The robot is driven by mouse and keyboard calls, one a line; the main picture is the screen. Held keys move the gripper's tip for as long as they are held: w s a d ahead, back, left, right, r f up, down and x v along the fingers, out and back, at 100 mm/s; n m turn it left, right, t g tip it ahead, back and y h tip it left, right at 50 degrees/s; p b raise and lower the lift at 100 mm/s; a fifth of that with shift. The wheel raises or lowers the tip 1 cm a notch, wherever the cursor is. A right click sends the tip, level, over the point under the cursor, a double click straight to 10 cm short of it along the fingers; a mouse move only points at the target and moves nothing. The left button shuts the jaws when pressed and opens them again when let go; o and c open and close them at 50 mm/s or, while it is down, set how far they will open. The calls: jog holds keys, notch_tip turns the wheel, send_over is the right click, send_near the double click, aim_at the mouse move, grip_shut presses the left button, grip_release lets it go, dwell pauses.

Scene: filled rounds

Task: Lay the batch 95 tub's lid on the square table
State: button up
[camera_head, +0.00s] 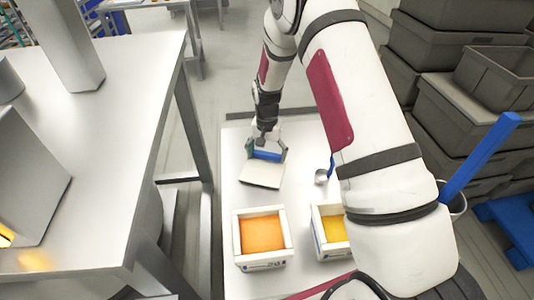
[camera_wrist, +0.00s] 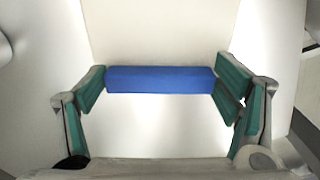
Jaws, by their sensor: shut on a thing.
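My gripper (camera_head: 266,149) is shut on the blue handle (camera_wrist: 160,80) of a cream square lid (camera_head: 262,174). The handle lies across between my green-padded fingers, and the lid plate also shows in the wrist view (camera_wrist: 150,30). The lid is over the far left part of a white table (camera_head: 231,187); I cannot tell whether it touches the top. Nearer stands an open white tub with orange filling (camera_head: 246,262). Right of it is an open white tub with yellow filling (camera_head: 318,238), partly hidden by my arm. The batch numbers on their labels are not clearly readable.
A large metal table (camera_head: 110,130) is at the left. Grey crates (camera_head: 455,115) are stacked at the right, near a blue bar (camera_head: 480,158). White tabletop is bare between the lid and the tubs.

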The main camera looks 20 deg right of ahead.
jog(key=o, duration=1.1)
jog(key=shift+f, duration=0.1)
notch_tip(320, 180, up, 13)
notch_tip(320, 180, up, 9)
jog(key=n+t, duration=0.1)
send_over(270, 170)
jog(key=s+r+n+t, duration=0.1)
jog(key=s+r+n, duration=0.1)
jog(key=s+r, duration=0.7)
jog(key=s+r+n+t, duration=0.1)
jog(key=s, duration=0.5)
jog(key=s+a+r+n+t, duration=0.1)
jog(key=s, duration=0.5)
jog(key=s+r+n, duration=0.1)
jog(key=s, duration=0.6)
jog(key=shift+a+r+n+t+b, duration=0.2)
jog(key=shift+n+t+b, duration=0.2)
